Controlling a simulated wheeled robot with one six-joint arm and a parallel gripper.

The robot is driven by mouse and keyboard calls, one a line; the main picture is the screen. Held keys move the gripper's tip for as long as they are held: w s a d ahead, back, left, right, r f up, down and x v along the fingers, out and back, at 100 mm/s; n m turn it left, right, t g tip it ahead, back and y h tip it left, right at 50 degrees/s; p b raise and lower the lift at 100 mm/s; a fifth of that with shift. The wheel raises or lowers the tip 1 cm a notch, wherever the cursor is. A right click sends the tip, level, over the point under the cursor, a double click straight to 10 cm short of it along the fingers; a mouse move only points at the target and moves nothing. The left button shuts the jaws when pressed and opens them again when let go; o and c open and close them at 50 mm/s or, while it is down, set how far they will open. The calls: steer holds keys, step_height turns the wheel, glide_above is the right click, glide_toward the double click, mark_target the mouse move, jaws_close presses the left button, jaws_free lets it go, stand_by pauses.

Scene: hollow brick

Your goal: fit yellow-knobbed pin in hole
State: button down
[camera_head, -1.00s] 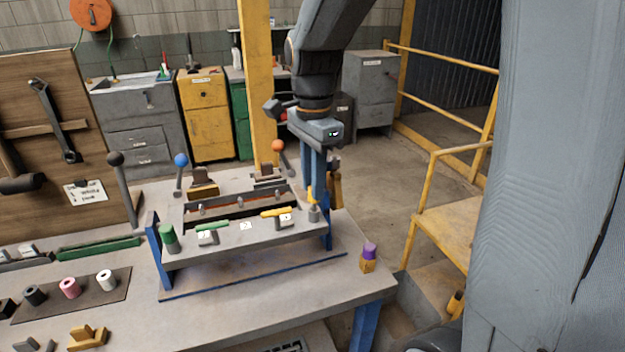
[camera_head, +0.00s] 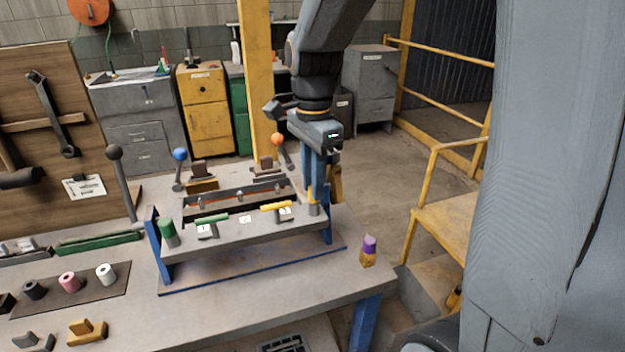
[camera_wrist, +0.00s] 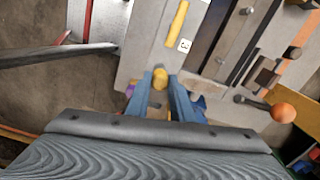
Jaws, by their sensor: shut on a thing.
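My gripper (camera_head: 315,195) is at the right end of the grey fixture (camera_head: 240,235) on the bench, pointing down. Its blue fingers are shut on the yellow-knobbed pin (camera_head: 311,195). In the wrist view, the yellow knob (camera_wrist: 160,77) sits between the fingertips (camera_wrist: 159,86). A grey cylindrical part (camera_head: 314,209) shows just below the knob, close to the fixture's top. I cannot tell whether the pin is in a hole, as the fingers and knob hide the spot.
A green cylinder (camera_head: 168,232) stands at the fixture's left end. Levers with blue (camera_head: 180,154) and orange (camera_head: 277,138) balls rise behind. A purple-topped block (camera_head: 369,246) stands at the right bench edge.

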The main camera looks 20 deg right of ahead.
steer(key=shift+f, duration=0.4)
steer(key=c, duration=1.5)
jaws_free()
steer(key=shift+o, duration=0.2)
steer(key=shift+r+b, duration=0.95)
steer(key=shift+r, duration=2.95)
